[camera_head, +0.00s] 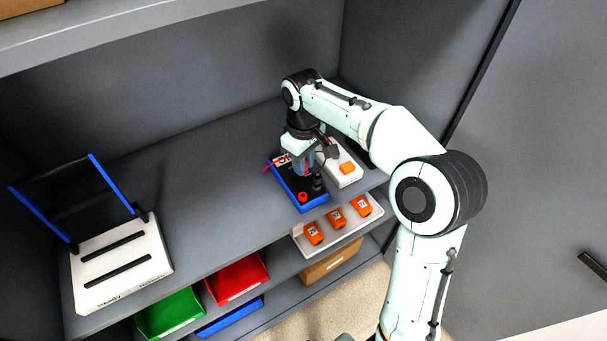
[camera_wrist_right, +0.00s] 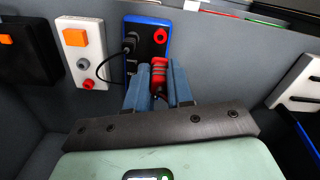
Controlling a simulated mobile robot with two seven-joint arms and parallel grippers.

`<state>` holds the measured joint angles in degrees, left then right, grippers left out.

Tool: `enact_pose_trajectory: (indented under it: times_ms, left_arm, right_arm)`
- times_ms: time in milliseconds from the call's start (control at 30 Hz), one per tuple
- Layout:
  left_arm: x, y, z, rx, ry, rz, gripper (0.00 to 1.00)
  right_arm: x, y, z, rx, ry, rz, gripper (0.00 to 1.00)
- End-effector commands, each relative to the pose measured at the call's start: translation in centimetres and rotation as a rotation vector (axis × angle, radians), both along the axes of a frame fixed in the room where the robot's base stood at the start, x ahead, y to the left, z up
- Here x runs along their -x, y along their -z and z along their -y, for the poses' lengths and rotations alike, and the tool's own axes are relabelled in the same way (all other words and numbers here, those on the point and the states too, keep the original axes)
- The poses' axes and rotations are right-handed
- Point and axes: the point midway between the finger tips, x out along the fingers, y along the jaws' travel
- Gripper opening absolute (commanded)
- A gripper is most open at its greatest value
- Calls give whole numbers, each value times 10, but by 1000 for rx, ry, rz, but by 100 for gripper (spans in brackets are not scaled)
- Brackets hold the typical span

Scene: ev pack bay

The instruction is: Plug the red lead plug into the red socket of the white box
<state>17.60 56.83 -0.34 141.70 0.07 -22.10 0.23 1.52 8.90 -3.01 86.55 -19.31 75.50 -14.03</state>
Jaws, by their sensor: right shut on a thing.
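The white box (camera_wrist_right: 92,22) stands at the left in the wrist view, with an orange block, a grey socket (camera_wrist_right: 82,65) and the red socket (camera_wrist_right: 88,84) on its face. In the head view the white box (camera_head: 352,178) is partly hidden by my right arm. My right gripper (camera_wrist_right: 158,88) is shut on the red lead plug (camera_wrist_right: 159,72), in front of the blue-edged black unit (camera_wrist_right: 168,28). The plug is apart from the white box's red socket. In the head view my right gripper (camera_head: 304,168) is over the unit. My left gripper is out of view.
A black plug (camera_wrist_right: 130,45) stands at the unit, its dark lead curving toward the white box. Several orange items (camera_head: 336,217) lie on a lower white tray. A white device with blue-edged uprights (camera_head: 120,262) stands at left. The shelf middle is clear.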

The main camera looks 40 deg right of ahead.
Motion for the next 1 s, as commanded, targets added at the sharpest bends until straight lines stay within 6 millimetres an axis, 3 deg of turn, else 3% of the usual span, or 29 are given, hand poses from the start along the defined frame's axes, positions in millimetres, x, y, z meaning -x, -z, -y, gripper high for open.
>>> enact_pose_trajectory:
  times_ms: [100, 400, 1000]
  left_arm:
    - [-7, -9, 0, 0, 0, 8, 43]
    - [-17, -22, 0, 0, 0, 19, 43]
    - [-34, -41, 0, 0, 0, 38, 43]
  right_arm:
    - [-2, -33, 0, 0, -1, 7, 0]
    - [-1, -79, 0, 0, -2, 3, 0]
    - [-1, -108, 0, 1, -1, 2, 0]
